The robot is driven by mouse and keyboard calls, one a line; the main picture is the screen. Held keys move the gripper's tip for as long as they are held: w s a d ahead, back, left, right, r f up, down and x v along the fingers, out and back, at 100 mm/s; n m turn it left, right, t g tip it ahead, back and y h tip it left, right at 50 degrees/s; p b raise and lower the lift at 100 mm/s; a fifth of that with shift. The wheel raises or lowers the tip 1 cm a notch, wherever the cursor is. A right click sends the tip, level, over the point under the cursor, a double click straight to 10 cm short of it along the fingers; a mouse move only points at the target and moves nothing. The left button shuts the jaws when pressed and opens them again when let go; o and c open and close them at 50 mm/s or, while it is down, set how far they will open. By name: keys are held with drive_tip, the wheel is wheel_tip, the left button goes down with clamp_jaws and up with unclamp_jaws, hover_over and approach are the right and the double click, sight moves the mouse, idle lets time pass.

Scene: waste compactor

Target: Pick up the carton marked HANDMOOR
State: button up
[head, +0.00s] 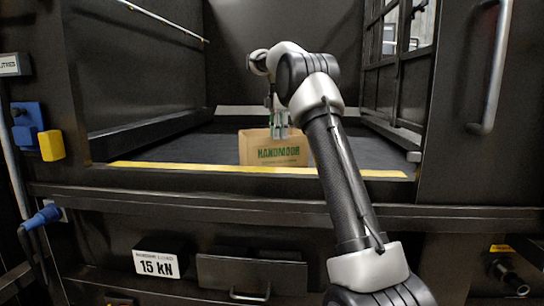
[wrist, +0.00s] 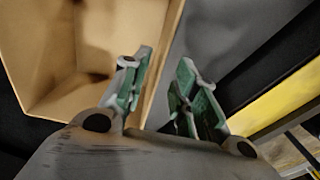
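The tan carton marked HANDMOOR (head: 280,153) in green letters stands on the dark floor of the compactor chamber, behind the yellow front strip. My gripper (head: 279,124) points down at its top edge in the head view. In the wrist view the carton (wrist: 85,45) looks open at the top, with its inside visible. My gripper (wrist: 163,92) is open there. One green finger overlaps the carton's inside and the other is outside, with a carton wall between them. A gap shows beside the wall; whether a finger touches it, I cannot tell. The fingers' lower reach is partly hidden.
A yellow strip (head: 200,168) edges the chamber's front sill. Dark side walls stand left and right, with a barred opening and a handled door (head: 470,110) on the right. The chamber floor (head: 180,147) is clear left of the carton. A 15 kN sign (head: 158,264) is below.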

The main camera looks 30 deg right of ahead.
sight(279, 152)
drive_tip(key=shift+d+f, duration=0.15)
drive_tip(key=shift+f, duration=3.75)
clamp_jaws()
